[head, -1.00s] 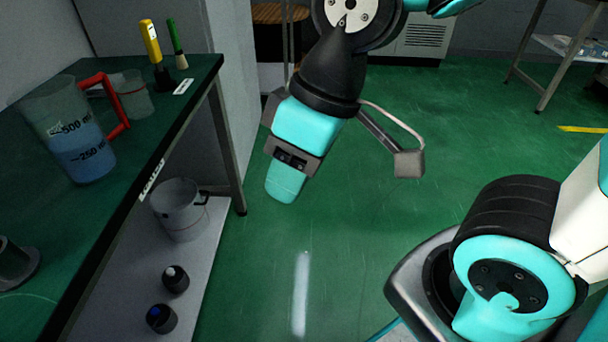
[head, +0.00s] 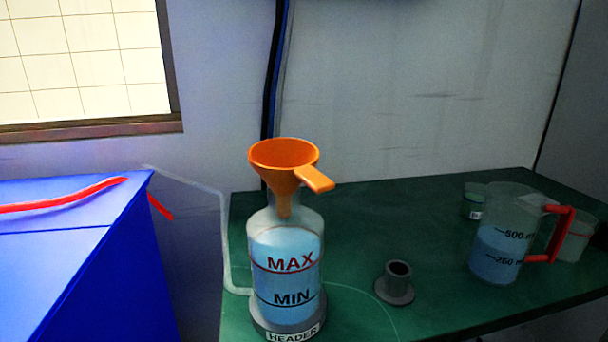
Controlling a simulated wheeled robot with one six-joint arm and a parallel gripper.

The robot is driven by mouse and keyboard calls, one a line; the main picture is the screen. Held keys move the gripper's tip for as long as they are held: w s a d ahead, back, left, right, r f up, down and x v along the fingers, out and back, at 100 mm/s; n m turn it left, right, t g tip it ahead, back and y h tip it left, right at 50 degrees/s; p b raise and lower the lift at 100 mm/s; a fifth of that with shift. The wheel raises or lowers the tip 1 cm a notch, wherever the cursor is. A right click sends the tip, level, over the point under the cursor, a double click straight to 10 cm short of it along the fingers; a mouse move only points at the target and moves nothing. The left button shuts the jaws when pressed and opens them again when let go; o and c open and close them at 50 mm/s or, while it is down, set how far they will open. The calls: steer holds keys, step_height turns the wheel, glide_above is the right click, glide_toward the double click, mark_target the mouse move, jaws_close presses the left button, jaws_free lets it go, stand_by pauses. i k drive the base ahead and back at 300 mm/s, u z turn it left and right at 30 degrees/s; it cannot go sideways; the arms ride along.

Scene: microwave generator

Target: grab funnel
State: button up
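An orange funnel (head: 284,155) with a side handle (head: 316,179) sits upright in the mouth of a clear bottle (head: 286,262). Its spout reaches down inside the bottle's neck. The bottle holds blue liquid, is marked MAX and MIN, and stands in a grey base labelled HEADER on the green bench. The funnel's handle points to the right and a little toward me. My gripper and arm are not in the current head view.
A measuring jug (head: 503,240) of blue liquid with a red handle stands at the right of the green bench (head: 440,318). A grey flanged cap (head: 397,281) lies between it and the bottle. A blue box (head: 60,265) with a red hose stands at left. A thin tube runs to the base.

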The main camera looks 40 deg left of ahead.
mark_target(283, 163)
steer(key=u, duration=4.5)
steer(key=k, duration=0.95)
steer(key=z, duration=1.55)
